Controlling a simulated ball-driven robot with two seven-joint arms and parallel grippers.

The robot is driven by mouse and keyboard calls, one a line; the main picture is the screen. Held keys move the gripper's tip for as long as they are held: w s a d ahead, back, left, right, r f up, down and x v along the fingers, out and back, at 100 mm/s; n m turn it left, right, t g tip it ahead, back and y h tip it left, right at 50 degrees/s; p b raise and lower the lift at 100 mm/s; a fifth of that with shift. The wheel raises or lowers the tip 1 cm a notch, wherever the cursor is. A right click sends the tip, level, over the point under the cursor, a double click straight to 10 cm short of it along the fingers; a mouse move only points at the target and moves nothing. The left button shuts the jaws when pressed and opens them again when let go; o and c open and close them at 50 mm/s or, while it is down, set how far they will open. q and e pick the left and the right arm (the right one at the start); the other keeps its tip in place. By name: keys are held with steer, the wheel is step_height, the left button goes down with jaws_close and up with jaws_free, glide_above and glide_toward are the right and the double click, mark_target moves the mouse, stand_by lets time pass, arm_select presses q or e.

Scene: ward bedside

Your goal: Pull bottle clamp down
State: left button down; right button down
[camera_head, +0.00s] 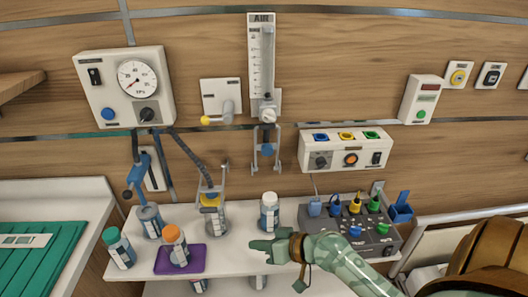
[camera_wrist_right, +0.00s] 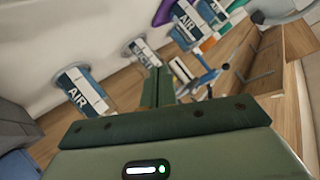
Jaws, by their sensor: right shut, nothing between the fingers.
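A silver clamp frame with a blue middle piece (camera_head: 267,151) hangs open under the AIR flowmeter (camera_head: 261,60), with no bottle in it. A second clamp frame (camera_head: 210,201) with a yellow piece stands around a bottle on the shelf. A white-capped bottle (camera_head: 269,214) stands upright on the shelf below the empty clamp. My green right gripper (camera_head: 257,246) is shut and empty, just in front of this bottle and well below the hanging clamp; whether it touches the bottle I cannot tell. Its fingers also show in the wrist view (camera_wrist_right: 157,87). My left gripper is out of view.
Orange-capped (camera_head: 175,247) and green-capped (camera_head: 118,247) bottles stand at left, near a purple tray (camera_head: 191,261). A grey socket box (camera_head: 372,244) with coloured plugs lies behind my right arm. A gauge unit (camera_head: 127,88) hangs on the wall.

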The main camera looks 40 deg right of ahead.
steer(key=w+d+r+m+t, duration=0.4)
steer(key=w+d+r+m, duration=0.2)
steer(key=r, duration=0.2)
steer(key=m+t+h, duration=0.3)
steer(key=m+t, duration=0.1)
steer(key=m, duration=0.4)
glide_toward(263, 145)
step_height(263, 145, up, 3)
steer(key=shift+r, duration=0.1)
steer(key=w, duration=0.3)
steer(key=w+a+p, duration=0.1)
steer(key=w, duration=0.2)
steer(key=w+r, duration=0.1)
steer(key=w, duration=0.2)
steer(key=shift+w+a, duration=0.25)
steer(key=shift+w, duration=0.1)
